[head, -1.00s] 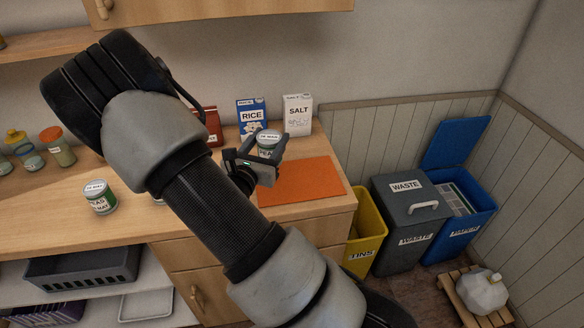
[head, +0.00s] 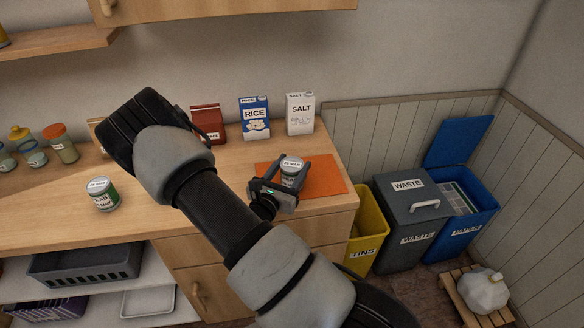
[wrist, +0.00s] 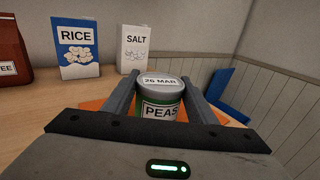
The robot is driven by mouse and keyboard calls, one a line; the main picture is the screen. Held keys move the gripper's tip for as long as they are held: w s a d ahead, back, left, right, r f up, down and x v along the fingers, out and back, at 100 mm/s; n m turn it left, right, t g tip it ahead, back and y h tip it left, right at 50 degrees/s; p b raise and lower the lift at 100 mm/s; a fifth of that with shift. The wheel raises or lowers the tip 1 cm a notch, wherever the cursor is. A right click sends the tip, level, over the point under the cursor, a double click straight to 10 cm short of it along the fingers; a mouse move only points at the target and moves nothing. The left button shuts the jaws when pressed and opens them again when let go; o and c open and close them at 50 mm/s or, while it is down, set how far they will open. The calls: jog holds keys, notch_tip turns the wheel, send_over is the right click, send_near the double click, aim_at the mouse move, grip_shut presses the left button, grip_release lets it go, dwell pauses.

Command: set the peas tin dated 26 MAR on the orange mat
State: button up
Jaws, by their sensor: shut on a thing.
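The peas tin (head: 291,168) is green with a white label and a pale lid. In the wrist view its lid reads 26 MAR and its side reads PEAS (wrist: 161,110). My gripper (head: 293,172) is shut on this tin, one finger on each side, and holds it upright. The tin is over the orange mat (head: 325,176) on the counter. The mat also shows in the wrist view (wrist: 92,104). The tin's base is hidden behind my gripper, so I cannot tell whether it touches the mat.
Another green tin (head: 102,195) stands on the counter at left. A rice box (head: 254,119), a salt box (head: 300,114) and a red-brown bag (head: 207,124) stand behind the mat. Yellow (head: 366,232), grey (head: 411,215) and blue (head: 464,215) bins stand right of the counter.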

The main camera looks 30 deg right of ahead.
jog(key=shift+f, duration=0.15)
jog(key=o, duration=1.4)
